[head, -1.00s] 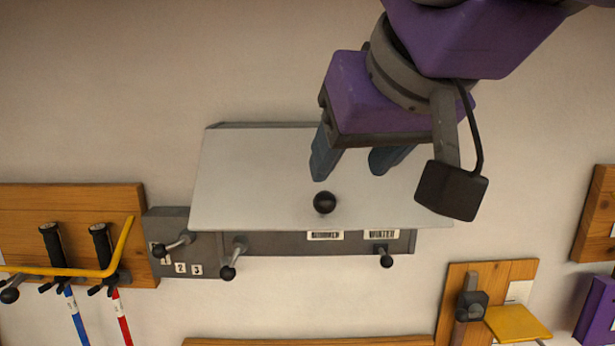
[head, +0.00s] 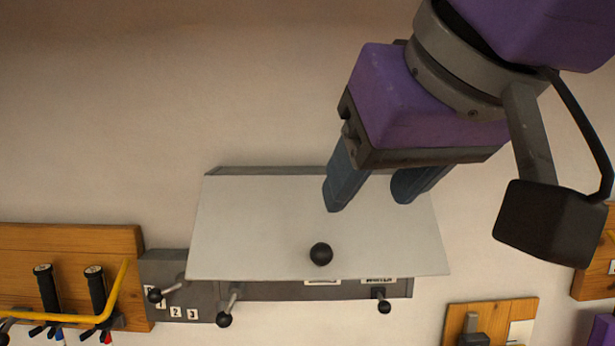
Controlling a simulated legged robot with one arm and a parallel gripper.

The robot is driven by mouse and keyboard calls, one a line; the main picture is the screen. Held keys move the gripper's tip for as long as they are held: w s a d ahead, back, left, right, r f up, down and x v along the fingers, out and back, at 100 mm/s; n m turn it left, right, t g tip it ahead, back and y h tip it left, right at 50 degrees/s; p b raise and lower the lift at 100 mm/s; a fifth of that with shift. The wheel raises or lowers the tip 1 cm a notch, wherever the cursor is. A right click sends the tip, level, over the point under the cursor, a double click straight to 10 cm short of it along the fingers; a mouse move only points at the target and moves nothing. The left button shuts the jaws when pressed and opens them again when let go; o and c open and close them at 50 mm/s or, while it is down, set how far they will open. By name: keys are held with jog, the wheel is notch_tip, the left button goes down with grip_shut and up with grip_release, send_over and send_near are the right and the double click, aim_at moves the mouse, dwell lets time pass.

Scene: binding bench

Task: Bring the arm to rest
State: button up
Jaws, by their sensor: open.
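My gripper (head: 373,200) is at the upper right in the head view. Its two blue-grey fingers point down and stand apart, with nothing between them. They overlap the upper right part of a pale grey cover panel (head: 245,225) in the picture. The panel carries a round black knob (head: 321,254) near its lower edge. The fingertips are above the knob in the picture and apart from it. I cannot tell how far the fingers are from the panel.
A grey box with number labels (head: 177,313) and levers (head: 224,319) extends below and left of the panel. A wooden board (head: 70,245) with black-handled tools and a yellow bar (head: 115,290) is at left. Another wooden board (head: 492,312) is at lower right. The wall above is clear.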

jog(key=w+d+f+m+g+h+b, duration=0.2)
jog(key=f+b, duration=0.5)
jog(key=f, duration=1.3)
jog(key=w+d+f+n+g+b, duration=0.2)
jog(key=f+b, duration=0.6)
jog(key=f, duration=1.2)
jog(key=s+d+f+m+g+b, duration=0.1)
jog(key=s+f+b, duration=0.3)
jog(key=f, duration=0.8)
jog(key=s+d+f+m+g+b, duration=0.1)
jog(key=s+f+g+b, duration=0.2)
jog(key=f, duration=0.9)
jog(key=s+d+f+m+g+b, duration=0.1)
jog(key=s+f+b, duration=0.3)
jog(key=s+f, duration=0.5)
notch_tip(320, 180, down, 3)
jog(key=shift+d+f+g+b, duration=0.15)
jog(key=shift+g+b, duration=0.25)
jog(key=shift+g, duration=0.5)
